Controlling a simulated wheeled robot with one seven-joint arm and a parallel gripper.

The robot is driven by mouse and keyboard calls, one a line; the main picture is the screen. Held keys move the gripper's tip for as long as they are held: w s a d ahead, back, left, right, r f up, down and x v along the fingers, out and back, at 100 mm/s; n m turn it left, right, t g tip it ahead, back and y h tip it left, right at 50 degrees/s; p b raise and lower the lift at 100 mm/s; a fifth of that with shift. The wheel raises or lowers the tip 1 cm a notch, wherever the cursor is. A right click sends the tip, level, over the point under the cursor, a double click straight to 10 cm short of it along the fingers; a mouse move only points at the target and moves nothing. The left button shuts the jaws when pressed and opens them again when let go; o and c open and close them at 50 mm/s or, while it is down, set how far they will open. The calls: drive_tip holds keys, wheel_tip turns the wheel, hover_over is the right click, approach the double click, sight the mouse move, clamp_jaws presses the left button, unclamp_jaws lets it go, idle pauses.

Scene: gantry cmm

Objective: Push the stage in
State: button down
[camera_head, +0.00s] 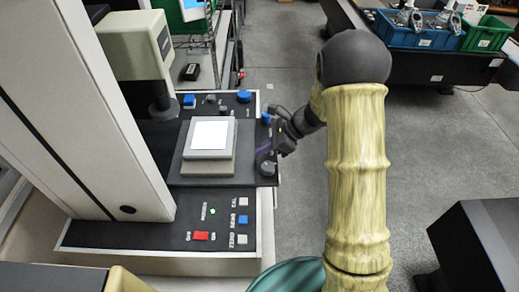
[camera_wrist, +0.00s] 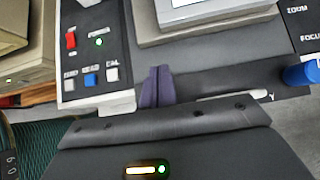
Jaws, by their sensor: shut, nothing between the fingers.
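The stage (camera_head: 247,152) is a dark flat plate on the measuring machine, carrying a grey block with a bright white square (camera_head: 209,135). Its right side sticks out slightly past the machine's right edge. My gripper (camera_head: 265,147) is at the right side of the stage, pointing toward it. In the wrist view its purple fingers (camera_wrist: 157,84) are together and empty, at the edge of the dark stage plate (camera_wrist: 205,60). I cannot tell whether they touch it. A round grey knob (camera_head: 267,168) sits near the stage's right front corner.
The front panel has a red switch (camera_head: 201,236), a green light and several buttons. A pale column (camera_head: 85,110) stands left of the stage, with a beige head (camera_head: 135,45) behind. Blue knobs (camera_head: 243,96) are at the back.

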sight(235, 167)
drive_tip(key=x, duration=0.3)
drive_tip(key=p+x, duration=0.1)
drive_tip(key=x, duration=0.3)
drive_tip(key=shift+s+a, duration=0.2)
drive_tip(key=shift+a, duration=0.15)
drive_tip(key=shift+w+a+f, duration=0.1)
drive_tip(key=shift+a+f, duration=0.25)
drive_tip(key=shift+f, duration=0.1)
